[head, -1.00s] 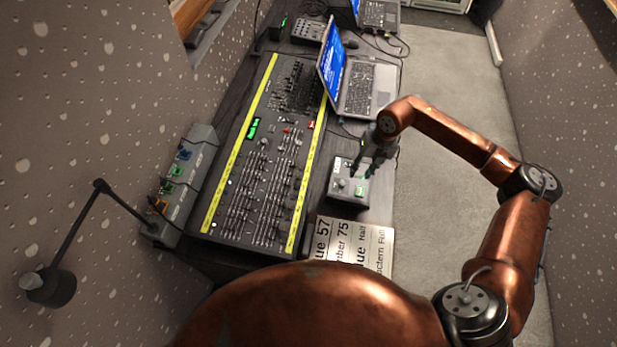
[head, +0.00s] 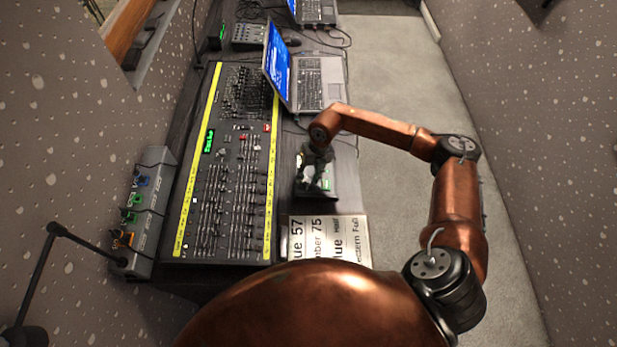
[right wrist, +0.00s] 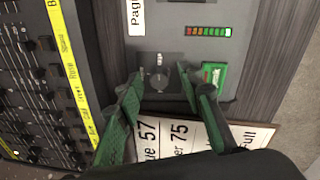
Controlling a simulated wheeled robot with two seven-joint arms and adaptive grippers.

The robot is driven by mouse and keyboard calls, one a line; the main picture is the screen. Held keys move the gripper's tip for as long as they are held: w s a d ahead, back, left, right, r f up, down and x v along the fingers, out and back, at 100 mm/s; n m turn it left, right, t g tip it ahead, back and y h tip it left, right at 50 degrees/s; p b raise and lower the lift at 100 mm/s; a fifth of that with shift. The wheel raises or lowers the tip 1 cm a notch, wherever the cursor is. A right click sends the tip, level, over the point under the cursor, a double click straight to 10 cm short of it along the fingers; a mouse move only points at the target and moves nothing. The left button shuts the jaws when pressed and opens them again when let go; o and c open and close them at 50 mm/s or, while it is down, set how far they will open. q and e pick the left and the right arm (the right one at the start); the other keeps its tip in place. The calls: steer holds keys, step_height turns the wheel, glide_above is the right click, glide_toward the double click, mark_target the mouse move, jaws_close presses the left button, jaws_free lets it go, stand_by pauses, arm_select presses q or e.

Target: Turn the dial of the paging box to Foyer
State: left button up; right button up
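The paging box (head: 325,192) is a small grey box on the desk, right of the mixing desk. It fills the upper middle of the right wrist view (right wrist: 235,50), with a partly cut-off "Pagi…" label. Its dark round dial (right wrist: 158,83) sits on a dark plate; the markings are too small to read. My right gripper (head: 316,178) is over the box and hides most of it in the head view. In the right wrist view its green-padded fingers (right wrist: 162,84) are apart, one on each side of the dial, with gaps visible. My left gripper is not in view.
A green button (right wrist: 213,74) sits close to the right fingertip, below a lit level meter (right wrist: 208,31). A printed sheet (head: 330,238) lies just in front of the box. The mixing desk (head: 228,165) is to the left, an open laptop (head: 312,85) behind.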

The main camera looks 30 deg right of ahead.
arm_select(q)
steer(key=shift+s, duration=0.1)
arm_select(e)
steer(key=shift+c, duration=0.3)
jaws_close()
